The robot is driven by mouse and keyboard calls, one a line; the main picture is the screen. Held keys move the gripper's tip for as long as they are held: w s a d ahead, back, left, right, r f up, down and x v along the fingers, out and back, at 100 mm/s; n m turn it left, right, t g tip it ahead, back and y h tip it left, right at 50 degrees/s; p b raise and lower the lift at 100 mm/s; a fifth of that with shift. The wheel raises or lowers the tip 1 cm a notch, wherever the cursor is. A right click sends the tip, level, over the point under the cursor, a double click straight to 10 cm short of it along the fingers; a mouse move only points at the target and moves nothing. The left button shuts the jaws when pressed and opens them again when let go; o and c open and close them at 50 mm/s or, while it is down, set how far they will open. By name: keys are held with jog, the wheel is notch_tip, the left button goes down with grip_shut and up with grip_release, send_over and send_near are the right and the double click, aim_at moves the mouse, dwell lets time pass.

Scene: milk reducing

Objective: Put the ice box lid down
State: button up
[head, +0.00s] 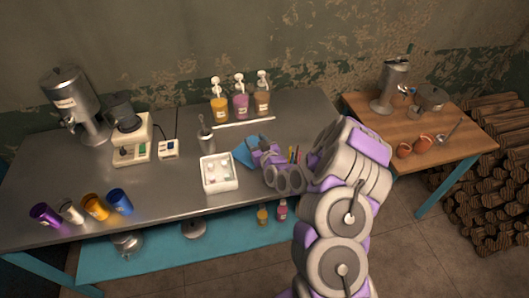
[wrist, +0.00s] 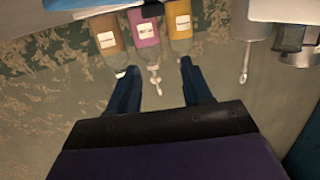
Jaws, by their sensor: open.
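The white ice box (head: 219,175) stands open on the metal table, with small pale pieces inside. A light blue piece, apparently the lid (head: 246,152), is right of the box, beside my gripper (head: 262,150). I cannot tell whether it lies flat on the table. A light blue edge also shows at the top left of the wrist view (wrist: 80,4). In the wrist view, my gripper's dark fingers (wrist: 158,78) are apart with nothing between them. In the head view the fingertips are hard to make out.
Three pump bottles (head: 240,104) stand behind on the metal table (head: 170,192). A metal cup with a utensil (head: 206,140) is behind the box. Pens (head: 294,155) stand right of my gripper. Coloured cups (head: 95,207) are at the front left. Bare table lies left of the box.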

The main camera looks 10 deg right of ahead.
jog(key=s+r+g+h+p, duration=0.1)
jog(key=s+r+g, duration=0.5)
jog(key=s, duration=1.1)
jog(key=s+r+m+g+h+p, duration=0.1)
jog(key=s+r+g, duration=0.5)
jog(key=s, duration=1.1)
jog(key=s+r+m+g+h+p, duration=0.1)
jog(key=s+r+g, duration=0.4)
jog(key=s+r, duration=0.6)
jog(key=s, duration=0.6)
jog(key=shift+a+g, duration=0.3)
jog(key=shift+g, duration=0.1)
